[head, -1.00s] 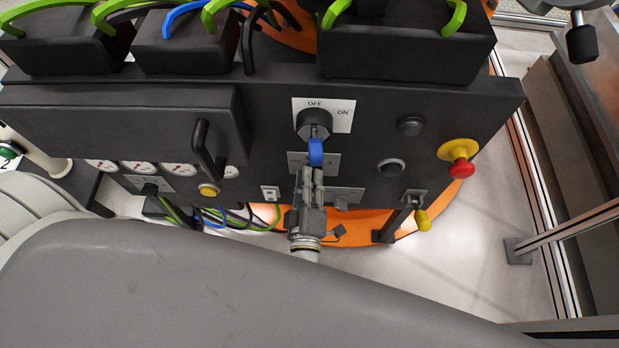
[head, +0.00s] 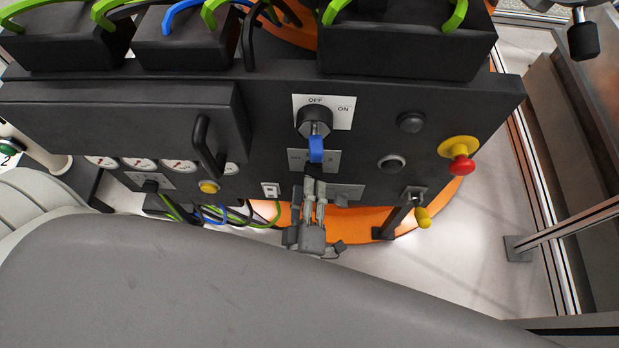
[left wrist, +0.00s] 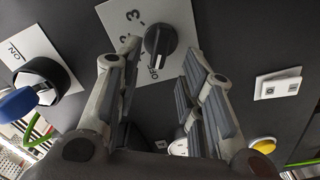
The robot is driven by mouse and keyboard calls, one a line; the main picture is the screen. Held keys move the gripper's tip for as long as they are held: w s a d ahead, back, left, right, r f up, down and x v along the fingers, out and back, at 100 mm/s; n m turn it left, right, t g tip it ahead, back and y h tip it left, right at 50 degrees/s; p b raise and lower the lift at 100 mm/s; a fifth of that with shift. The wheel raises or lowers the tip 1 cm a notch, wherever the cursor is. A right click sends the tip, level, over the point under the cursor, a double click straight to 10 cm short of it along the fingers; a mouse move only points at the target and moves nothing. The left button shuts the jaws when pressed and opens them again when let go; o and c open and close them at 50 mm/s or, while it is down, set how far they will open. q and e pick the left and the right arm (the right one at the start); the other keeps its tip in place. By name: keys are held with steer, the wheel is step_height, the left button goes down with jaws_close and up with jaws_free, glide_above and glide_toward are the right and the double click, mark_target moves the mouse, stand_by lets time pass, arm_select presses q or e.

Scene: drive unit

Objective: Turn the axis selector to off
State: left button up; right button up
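The axis selector is a black round knob (left wrist: 161,42) with a raised ridge, on a white plate (left wrist: 120,22) marked with numbers and OFF. In the left wrist view the ridge's pale line points towards the OFF mark. In the head view its plate (head: 330,160) is partly covered by a blue handle and my gripper. My left gripper (head: 314,184) is just below and in front of the selector. In the left wrist view its two fingers (left wrist: 161,52) are spread, empty, with the knob beyond their tips and apparently apart from them. My right gripper is not in view.
The blue-handled main switch (head: 316,149) with an OFF/ON plate sits right above the selector. A red stop button (head: 461,166), a yellow-tipped key or lever (head: 422,217) and dark round buttons (head: 391,164) are to the right. A black bar handle (head: 204,147) protrudes on the left.

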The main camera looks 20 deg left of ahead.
arm_select(q)
steer(key=shift+v, duration=1.65)
steer(key=s+d+f+m+g+h+p, duration=0.1)
steer(key=s+f+m+g+h, duration=0.2)
steer(key=f, duration=0.4)
steer(key=f+m+g+h, duration=0.1)
steer(key=f+m+h, duration=0.1)
steer(key=f+m, duration=0.4)
steer(key=s+d+f+m+g+h+p, duration=0.1)
steer(key=s+f+m+g+h, duration=0.15)
steer(key=f, duration=0.55)
steer(key=s+a+f+m+g+y+p, duration=0.1)
steer(key=s+a+f+m+g, duration=0.2)
steer(key=s+a+f+g, duration=0.2)
steer(key=s+a+f+m+g+y, duration=0.1)
steer(key=s+a+f+m+g, duration=0.2)
steer(key=s+a+f, duration=0.7)
steer(key=s+g, duration=0.2)
steer(key=s, duration=0.2)
steer(key=shift+a+f+p, duration=0.15)
steer(key=shift+f+p, duration=0.1)
steer(key=shift+p, duration=0.1)
steer(key=shift+y, duration=0.25)
